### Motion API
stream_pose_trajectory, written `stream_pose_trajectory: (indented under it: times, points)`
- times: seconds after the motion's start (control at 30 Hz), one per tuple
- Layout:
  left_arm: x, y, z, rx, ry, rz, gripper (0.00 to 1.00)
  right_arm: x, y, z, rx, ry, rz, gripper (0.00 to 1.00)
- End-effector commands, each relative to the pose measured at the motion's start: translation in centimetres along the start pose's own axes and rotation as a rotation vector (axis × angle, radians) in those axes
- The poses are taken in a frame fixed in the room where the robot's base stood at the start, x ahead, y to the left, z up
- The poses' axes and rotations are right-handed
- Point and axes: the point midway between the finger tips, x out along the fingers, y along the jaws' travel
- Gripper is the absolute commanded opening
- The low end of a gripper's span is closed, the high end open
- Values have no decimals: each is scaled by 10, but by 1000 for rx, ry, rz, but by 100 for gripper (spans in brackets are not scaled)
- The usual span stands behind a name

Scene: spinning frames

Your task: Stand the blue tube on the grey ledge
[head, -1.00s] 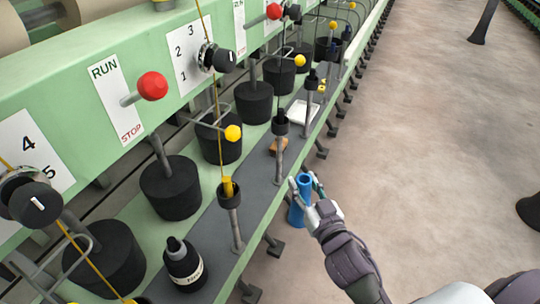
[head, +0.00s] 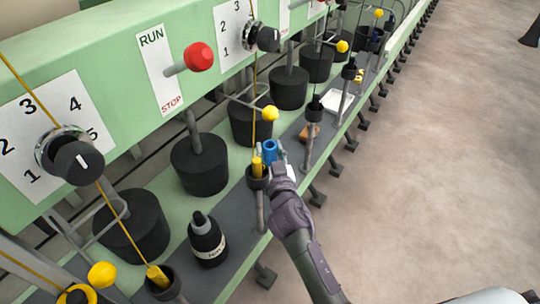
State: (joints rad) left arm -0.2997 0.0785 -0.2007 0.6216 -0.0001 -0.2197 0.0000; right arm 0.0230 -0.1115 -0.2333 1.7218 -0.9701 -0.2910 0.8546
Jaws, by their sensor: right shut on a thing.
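The blue tube (head: 270,150) is upright in my right gripper (head: 276,160), which is shut on it. Its lower part is hidden behind the gripper. The tube is over or at the grey ledge (head: 238,222), just behind a black cup holding a yellow bobbin (head: 257,170). I cannot tell whether the tube's foot touches the ledge. My left gripper is not in view.
A black bottle (head: 207,240) stands on the ledge to the left. An orange-brown block (head: 310,132) and a white tray (head: 338,101) lie farther along it. Posts with black cups line the ledge's edge. Black rollers (head: 199,164) stand behind. Open floor is on the right.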

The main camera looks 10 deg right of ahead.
Motion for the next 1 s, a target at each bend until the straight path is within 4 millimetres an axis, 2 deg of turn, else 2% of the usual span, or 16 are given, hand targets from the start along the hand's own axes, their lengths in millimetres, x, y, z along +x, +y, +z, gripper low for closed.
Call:
stream_pose_trajectory:
  times: [0.03, 0.1, 0.47, 0.5, 0.63, 1.0]
  points:
    - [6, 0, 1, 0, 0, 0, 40, 0, 0, 10, 1, 0, 1, 10]
    - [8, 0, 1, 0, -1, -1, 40, 0, 0, 15, 1, 1, 0, 10]
    - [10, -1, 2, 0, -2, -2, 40, 0, 0, 18, 1, 3, 0, 10]
    - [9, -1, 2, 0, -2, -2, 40, 0, 0, 17, 1, 3, 0, 42]
    - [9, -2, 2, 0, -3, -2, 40, 0, 0, 17, 1, 2, 0, 64]
    - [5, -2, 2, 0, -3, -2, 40, -1, 1, 14, 0, 2, 0, 64]
